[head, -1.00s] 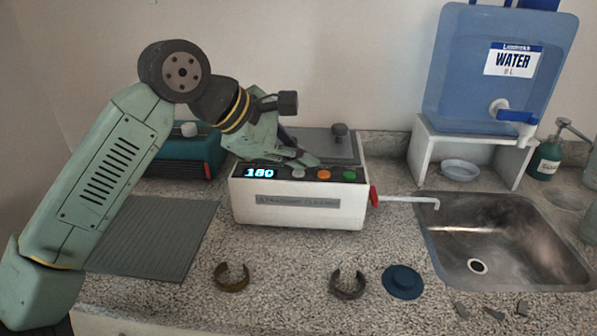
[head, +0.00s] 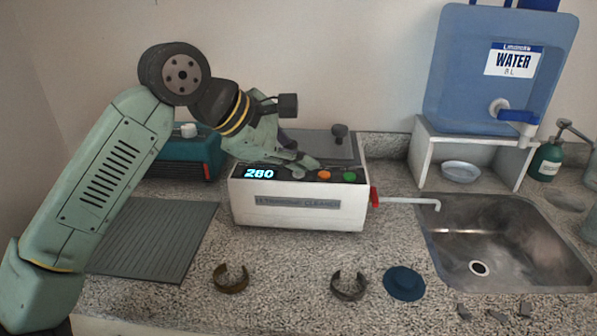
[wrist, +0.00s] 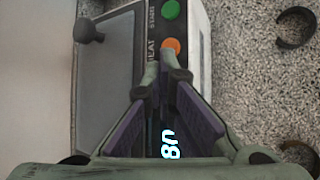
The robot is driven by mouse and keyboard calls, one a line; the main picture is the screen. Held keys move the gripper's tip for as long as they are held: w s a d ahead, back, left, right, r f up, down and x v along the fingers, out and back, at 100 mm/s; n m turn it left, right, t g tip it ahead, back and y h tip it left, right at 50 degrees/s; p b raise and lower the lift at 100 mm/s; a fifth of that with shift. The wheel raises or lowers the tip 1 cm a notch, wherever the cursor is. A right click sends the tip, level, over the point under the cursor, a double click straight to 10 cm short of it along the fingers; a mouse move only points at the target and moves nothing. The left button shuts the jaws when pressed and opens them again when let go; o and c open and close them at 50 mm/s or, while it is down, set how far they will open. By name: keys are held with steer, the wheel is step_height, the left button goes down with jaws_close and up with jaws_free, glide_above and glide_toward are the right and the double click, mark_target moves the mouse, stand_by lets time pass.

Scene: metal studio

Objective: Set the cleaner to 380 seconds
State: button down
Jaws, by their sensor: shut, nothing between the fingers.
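The ultrasonic cleaner (head: 298,212) is a white box with a grey lid (head: 322,145) on the counter. Its display (head: 259,174) reads 280 in the head view; in the wrist view the display (wrist: 171,145) is partly hidden by my fingers. An orange button (head: 324,175) and a green button (head: 349,177) sit to the right on its dark panel. My gripper (head: 308,164) is shut and empty, its fingertips low over the panel, just left of the orange button. They cover the pale button there, so I cannot tell whether they touch it.
A red-handled drain spout (head: 405,201) sticks out from the cleaner's right side toward the sink (head: 505,240). A ribbed grey mat (head: 150,240) lies left, and a blue water tank (head: 497,70) stands back right.

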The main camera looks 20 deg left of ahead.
mark_target(300, 176)
steer(key=shift+r, duration=0.7)
steer(key=shift+r+p, duration=0.1)
steer(key=shift+p, duration=0.25)
steer(key=shift+r+p, duration=1.4)
steer(key=shift+r, duration=1.05)
steer(key=shift+f, duration=0.1)
